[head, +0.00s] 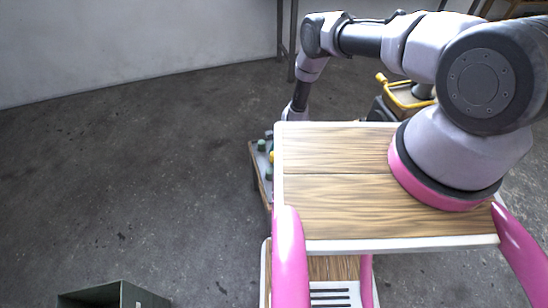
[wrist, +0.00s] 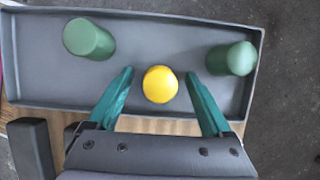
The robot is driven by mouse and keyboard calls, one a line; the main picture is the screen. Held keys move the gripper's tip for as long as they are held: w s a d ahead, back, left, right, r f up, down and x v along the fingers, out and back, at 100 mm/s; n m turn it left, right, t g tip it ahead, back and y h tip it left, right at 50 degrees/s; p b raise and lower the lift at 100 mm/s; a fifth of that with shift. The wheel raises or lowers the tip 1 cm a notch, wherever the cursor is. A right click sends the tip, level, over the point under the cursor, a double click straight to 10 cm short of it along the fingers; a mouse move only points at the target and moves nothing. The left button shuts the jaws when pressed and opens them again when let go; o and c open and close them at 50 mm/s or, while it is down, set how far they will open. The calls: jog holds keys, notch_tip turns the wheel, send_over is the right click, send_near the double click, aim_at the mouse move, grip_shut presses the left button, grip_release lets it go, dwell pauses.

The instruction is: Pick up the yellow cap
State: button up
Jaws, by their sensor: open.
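The yellow cap (wrist: 160,84) is round and sits in a shallow grey tray (wrist: 140,22) in the wrist view. My gripper (wrist: 160,76) is open, with one green finger on each side of the cap and a small gap to it on both sides. I cannot tell how far above the tray floor the fingertips are. In the head view a small bit of the yellow cap (head: 271,156) shows beside my wooden top, which hides most of the tray; my gripper is hidden there.
A green cylinder (wrist: 90,38) stands at the tray's left and another green cylinder (wrist: 232,58) at its right. The tray has a raised rim. In the head view a dark green box (head: 112,295) stands on the floor at bottom left; the floor on the left is otherwise clear.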

grip_shut()
